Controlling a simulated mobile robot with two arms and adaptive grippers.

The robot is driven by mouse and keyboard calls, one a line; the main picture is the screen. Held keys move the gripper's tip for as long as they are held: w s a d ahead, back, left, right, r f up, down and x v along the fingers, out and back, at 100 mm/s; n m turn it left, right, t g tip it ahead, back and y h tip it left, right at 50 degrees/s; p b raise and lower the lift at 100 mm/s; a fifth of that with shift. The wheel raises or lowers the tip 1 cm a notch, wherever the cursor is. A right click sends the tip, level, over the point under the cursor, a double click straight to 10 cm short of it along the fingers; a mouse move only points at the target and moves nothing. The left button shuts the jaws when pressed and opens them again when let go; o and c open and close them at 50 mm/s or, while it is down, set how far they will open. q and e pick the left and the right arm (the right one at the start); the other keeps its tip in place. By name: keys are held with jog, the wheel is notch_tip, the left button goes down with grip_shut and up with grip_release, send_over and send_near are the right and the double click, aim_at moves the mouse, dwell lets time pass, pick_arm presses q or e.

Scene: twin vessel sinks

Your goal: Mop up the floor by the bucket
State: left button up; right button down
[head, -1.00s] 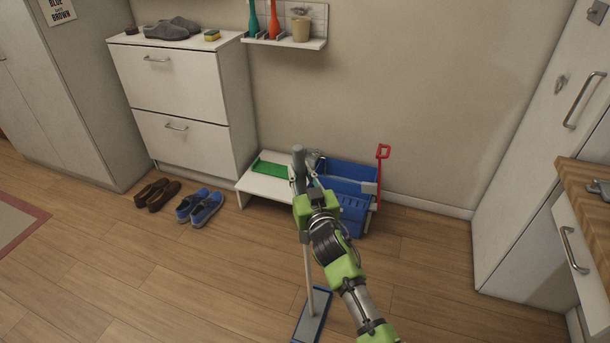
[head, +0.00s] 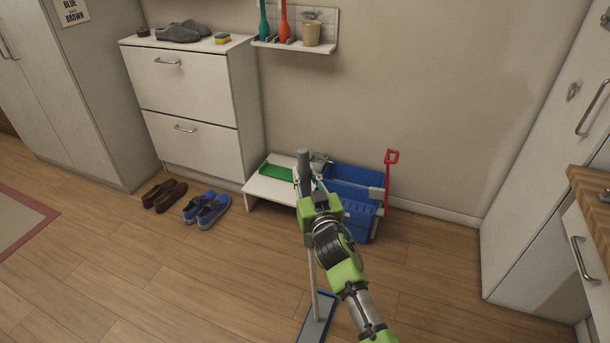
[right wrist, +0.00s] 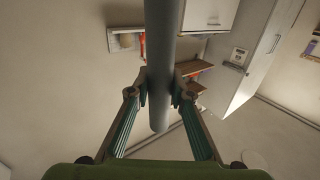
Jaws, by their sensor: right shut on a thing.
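A flat mop has a blue-edged grey head (head: 317,318) low in the head view, on the wood floor in front of the bucket. My right gripper (head: 305,183) is shut on the grey upper handle of the mop (head: 304,160). In the right wrist view the handle (right wrist: 160,70) passes between the two fingers (right wrist: 160,90). The blue bucket (head: 358,222) stands against the wall behind my right arm, which hides part of it. A red upright handle (head: 390,178) rises at its right side. My left gripper does not show.
A low white bench (head: 265,193) with a green tray (head: 278,171) stands left of the bucket. Brown shoes (head: 165,195) and blue shoes (head: 206,210) are on the floor by the white cabinet (head: 190,110). A wooden-topped counter (head: 592,190) is at right.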

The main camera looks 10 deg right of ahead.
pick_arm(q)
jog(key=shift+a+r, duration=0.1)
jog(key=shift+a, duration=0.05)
pick_arm(e)
jog(key=shift+s+d+f, duration=0.15)
jog(key=shift+f, duration=0.05)
jog(key=shift+s+d, duration=0.1)
jog(key=shift+d, duration=0.05)
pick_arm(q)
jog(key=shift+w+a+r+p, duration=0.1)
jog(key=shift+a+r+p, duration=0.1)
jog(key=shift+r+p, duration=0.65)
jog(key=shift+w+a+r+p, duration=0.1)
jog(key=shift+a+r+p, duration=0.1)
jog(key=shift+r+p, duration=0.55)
pick_arm(e)
jog(key=shift+s+d, duration=0.5)
jog(key=shift+d, duration=0.25)
jog(key=shift+s+d, duration=0.5)
jog(key=shift+d, duration=0.25)
jog(key=shift+s+d, duration=0.5)
jog(key=shift+d, duration=0.25)
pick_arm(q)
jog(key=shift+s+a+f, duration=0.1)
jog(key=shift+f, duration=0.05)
pick_arm(e)
jog(key=shift+w+a, duration=0.1)
jog(key=shift+a, duration=0.05)
